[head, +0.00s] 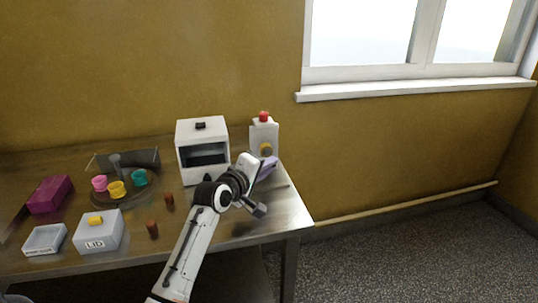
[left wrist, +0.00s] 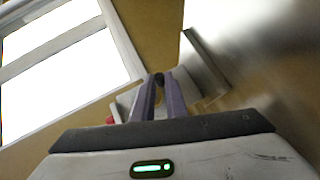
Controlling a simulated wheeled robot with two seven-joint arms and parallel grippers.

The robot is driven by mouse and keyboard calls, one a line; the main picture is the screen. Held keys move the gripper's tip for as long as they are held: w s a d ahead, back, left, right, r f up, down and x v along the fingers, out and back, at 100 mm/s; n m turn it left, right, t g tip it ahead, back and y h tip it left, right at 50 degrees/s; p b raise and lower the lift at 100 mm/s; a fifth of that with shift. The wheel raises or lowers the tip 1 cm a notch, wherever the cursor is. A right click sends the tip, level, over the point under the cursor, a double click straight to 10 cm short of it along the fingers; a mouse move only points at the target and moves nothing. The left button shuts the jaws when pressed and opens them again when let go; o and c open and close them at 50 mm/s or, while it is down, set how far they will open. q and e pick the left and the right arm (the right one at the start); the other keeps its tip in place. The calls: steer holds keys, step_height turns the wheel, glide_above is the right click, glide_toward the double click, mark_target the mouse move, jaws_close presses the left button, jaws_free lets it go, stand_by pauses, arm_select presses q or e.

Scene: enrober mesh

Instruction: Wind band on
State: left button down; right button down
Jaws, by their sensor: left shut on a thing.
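A white box machine (head: 189,137) with a dark open front and a small black knob on top stands at the back right of the table. Beside it is a white upright unit (head: 258,133) with a red button (head: 264,116) on top and a yellowish knob (head: 265,149) on its front. My left gripper (head: 268,164) reaches to this knob with its purple fingers. In the left wrist view its fingers (left wrist: 161,82) are closed together on a small dark part of the knob, mostly hidden between the tips. No band or mesh can be made out. My right gripper is out of view.
Brown pieces (head: 153,229) stand near my arm.

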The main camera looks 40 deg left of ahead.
arm_select(q)
steer(key=shift+s+r+m+g+p, duration=0.1)
steer(key=shift+r+m+g+p, duration=0.3)
steer(key=shift+m+g+p, duration=0.3)
steer(key=shift+a+f+m+g+y, duration=0.1)
steer(key=shift+m+g+y, duration=0.25)
steer(key=shift+g, duration=0.25)
steer(key=m+g, duration=0.1)
steer(key=g+y, duration=0.1)
steer(key=shift+s+a+m+g+y, duration=0.1)
steer(key=shift+s+m+g+y, duration=0.15)
steer(key=shift+m+g, duration=0.1)
steer(key=m+g+y, duration=0.1)
steer(key=r+g+y, duration=0.1)
steer(key=shift+s+a+m+g, duration=0.1)
steer(key=shift+m+g, duration=0.25)
steer(key=shift+m, duration=0.05)
steer(key=m+g+y, duration=0.2)
steer(key=shift+r+g, duration=0.35)
steer(key=shift+g, duration=0.05)
steer(key=m+g+y, duration=0.2)
steer(key=y, duration=0.1)
steer(key=shift+r, duration=0.3)
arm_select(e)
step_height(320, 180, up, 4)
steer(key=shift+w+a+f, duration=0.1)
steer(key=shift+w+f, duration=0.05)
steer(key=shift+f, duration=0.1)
arm_select(q)
steer(key=shift+g, duration=0.3)
